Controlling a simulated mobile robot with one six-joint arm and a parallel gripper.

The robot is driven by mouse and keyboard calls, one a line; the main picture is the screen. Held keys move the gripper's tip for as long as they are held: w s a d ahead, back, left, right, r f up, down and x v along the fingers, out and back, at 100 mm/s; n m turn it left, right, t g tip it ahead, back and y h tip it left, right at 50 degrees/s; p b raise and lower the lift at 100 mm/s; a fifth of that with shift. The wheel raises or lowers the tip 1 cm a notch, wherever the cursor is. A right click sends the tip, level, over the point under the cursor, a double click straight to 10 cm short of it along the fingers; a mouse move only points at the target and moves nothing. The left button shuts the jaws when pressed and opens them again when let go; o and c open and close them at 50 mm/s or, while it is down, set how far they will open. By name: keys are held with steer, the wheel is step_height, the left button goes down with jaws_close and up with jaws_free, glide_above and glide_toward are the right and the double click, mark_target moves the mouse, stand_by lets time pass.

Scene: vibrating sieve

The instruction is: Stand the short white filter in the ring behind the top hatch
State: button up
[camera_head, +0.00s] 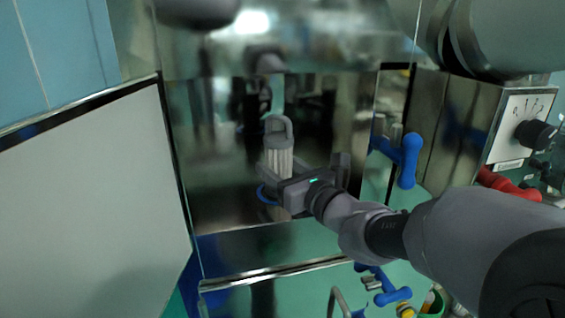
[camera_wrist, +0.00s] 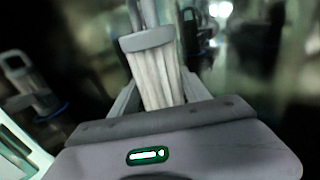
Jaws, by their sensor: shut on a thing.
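The white filter (camera_head: 278,163) has a pleated body and a grey cap with a loop handle, and is roughly upright in the head view. My gripper (camera_head: 284,190) is shut on its lower part, in front of the dark opening behind the open top hatch (camera_head: 95,190). In the wrist view the filter (camera_wrist: 158,75) stands between my fingers (camera_wrist: 160,98). Part of a blue ring (camera_head: 266,196) shows just left of my gripper. Its rest is hidden. The filter's lower end is hidden too.
At the left of the wrist view is a blurred handled shape (camera_wrist: 25,82) with blue at its base; I cannot tell whether it is a reflection. A blue latch handle (camera_head: 408,160) and a control box (camera_head: 512,125) are on the right. A lower panel (camera_head: 270,285) lies below the opening.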

steer(key=o, duration=1.1)
steer(key=shift+s+f, duration=0.1)
steer(key=shift+f, duration=0.05)
steer(key=o, duration=0.4)
